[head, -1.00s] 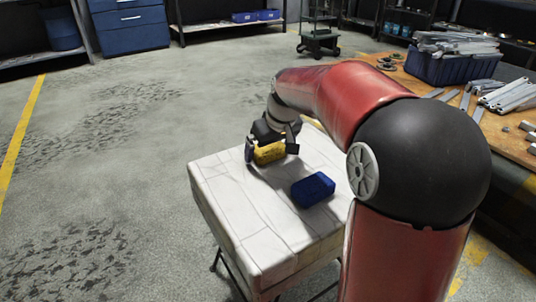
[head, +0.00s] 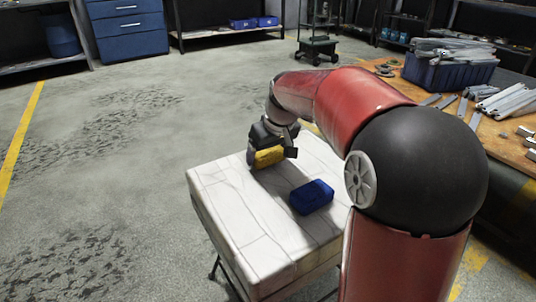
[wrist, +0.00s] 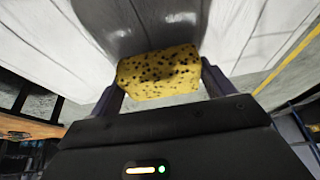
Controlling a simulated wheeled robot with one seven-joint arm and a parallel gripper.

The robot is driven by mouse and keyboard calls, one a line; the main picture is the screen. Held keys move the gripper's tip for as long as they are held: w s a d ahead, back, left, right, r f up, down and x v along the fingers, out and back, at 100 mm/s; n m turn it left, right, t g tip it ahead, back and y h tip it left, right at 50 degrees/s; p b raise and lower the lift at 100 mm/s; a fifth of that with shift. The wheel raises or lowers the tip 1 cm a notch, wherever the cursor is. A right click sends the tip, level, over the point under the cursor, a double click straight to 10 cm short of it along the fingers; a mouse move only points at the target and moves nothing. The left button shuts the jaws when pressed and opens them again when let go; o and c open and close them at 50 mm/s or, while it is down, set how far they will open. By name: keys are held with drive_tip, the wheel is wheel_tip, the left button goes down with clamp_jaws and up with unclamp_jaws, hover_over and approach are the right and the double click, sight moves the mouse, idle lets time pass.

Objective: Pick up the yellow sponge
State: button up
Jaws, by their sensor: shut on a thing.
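The yellow sponge (head: 268,156) is at the far end of the white-covered table (head: 245,225) in the head view. My gripper (head: 271,157) is shut on it, one finger at each end. In the wrist view the sponge (wrist: 158,73) is yellow with dark pores and sits between the two fingers (wrist: 160,88). I cannot tell whether the sponge still touches the tabletop.
A blue sponge-like block (head: 311,196) lies on the white table, nearer and to the right. A wooden workbench (head: 480,130) with a blue crate (head: 450,74) of metal brackets stands at the right. Open floor lies to the left.

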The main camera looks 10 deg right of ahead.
sight(269, 151)
wheel_tip(269, 151, up, 19)
drive_tip(key=p, duration=0.4)
drive_tip(key=shift+p, duration=0.4)
drive_tip(key=o, duration=0.4)
drive_tip(key=shift+f, duration=0.1)
drive_tip(key=c, duration=0.3)
drive_tip(key=shift+s, duration=0.1)
